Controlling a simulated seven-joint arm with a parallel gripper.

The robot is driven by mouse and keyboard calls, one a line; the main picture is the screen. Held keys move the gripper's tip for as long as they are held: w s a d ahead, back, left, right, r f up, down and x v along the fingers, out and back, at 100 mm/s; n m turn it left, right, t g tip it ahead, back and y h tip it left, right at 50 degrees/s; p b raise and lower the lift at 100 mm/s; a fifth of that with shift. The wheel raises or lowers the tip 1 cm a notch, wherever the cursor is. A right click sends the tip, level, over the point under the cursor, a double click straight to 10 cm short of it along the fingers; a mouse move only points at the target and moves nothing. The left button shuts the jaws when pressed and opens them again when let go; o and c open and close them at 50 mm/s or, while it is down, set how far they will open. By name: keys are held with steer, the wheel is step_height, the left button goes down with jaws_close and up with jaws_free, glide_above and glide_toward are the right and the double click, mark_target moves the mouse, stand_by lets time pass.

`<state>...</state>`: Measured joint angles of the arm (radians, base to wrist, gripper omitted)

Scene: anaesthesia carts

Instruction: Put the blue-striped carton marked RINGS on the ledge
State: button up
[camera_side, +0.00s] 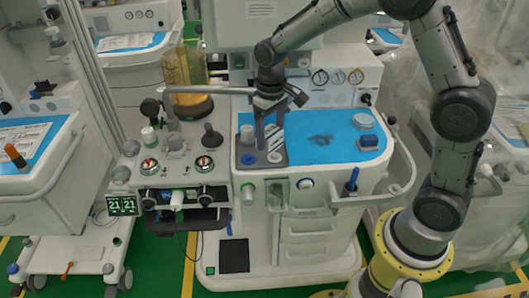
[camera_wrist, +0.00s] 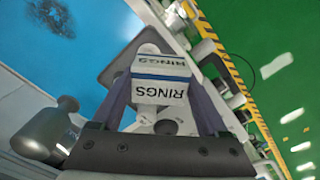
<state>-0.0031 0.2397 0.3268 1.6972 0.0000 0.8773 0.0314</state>
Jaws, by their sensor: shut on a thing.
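In the wrist view the white, blue-striped carton marked RINGS (camera_wrist: 160,88) sits between the two fingers of my gripper (camera_wrist: 160,80), which is shut on it. Two of its faces with lettering show. In the side view my gripper (camera_side: 269,138) points down over a grey pad (camera_side: 242,163) at the left end of the blue worktop, and the carton (camera_side: 277,139) shows partly behind the fingers. I cannot tell whether the carton touches the pad. Which surface is the ledge is not clear; the grey pad also shows in the wrist view (camera_wrist: 118,68).
A rail runs behind my gripper.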

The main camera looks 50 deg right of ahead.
steer(key=shift+w+r, duration=0.1)
steer(key=shift+w, duration=0.15)
